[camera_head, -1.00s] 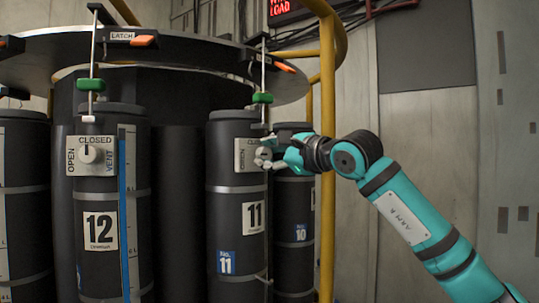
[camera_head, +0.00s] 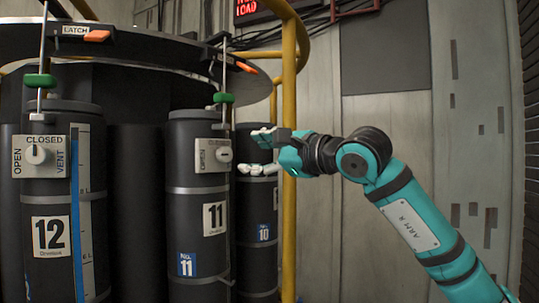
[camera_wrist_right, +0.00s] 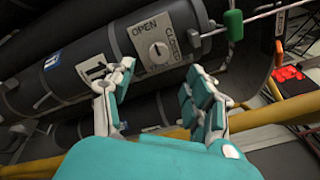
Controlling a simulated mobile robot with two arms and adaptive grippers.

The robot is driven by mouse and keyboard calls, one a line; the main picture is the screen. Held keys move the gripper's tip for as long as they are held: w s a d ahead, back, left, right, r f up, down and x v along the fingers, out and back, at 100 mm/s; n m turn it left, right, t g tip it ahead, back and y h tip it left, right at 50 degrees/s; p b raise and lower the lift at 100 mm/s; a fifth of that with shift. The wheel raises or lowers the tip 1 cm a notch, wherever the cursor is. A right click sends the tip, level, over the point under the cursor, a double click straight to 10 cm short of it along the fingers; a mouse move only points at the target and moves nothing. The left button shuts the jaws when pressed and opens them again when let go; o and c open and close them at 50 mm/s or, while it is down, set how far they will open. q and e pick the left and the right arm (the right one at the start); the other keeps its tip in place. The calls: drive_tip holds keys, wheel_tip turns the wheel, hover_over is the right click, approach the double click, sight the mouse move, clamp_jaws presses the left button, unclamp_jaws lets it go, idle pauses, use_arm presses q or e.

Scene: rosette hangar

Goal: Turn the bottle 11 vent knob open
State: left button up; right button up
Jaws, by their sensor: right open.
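Bottle 11 (camera_head: 200,260) is a dark upright cylinder with an "11" label. Its pale vent plate (camera_head: 203,155) carries a round white vent knob (camera_head: 224,155), which also shows in the right wrist view (camera_wrist_right: 160,51). "OPEN" and "CLOSED" are printed on the plate there; I cannot tell surely which way the knob points. My right gripper (camera_head: 260,152) is open and empty, apart from the knob, to its right in the head view. In the right wrist view its spread fingers (camera_wrist_right: 158,82) have the knob beyond and between them. My left gripper is not in view.
Bottle 12 (camera_head: 50,195) stands at left with its own vent knob (camera_head: 37,154). Bottle 10 (camera_head: 262,215) is behind the right gripper. A yellow rail (camera_head: 288,220) rises close by the gripper. Green clamps on rods hang above the bottles.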

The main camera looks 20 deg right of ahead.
drive_tip(key=v, duration=0.3)
drive_tip(key=shift+s, duration=0.3)
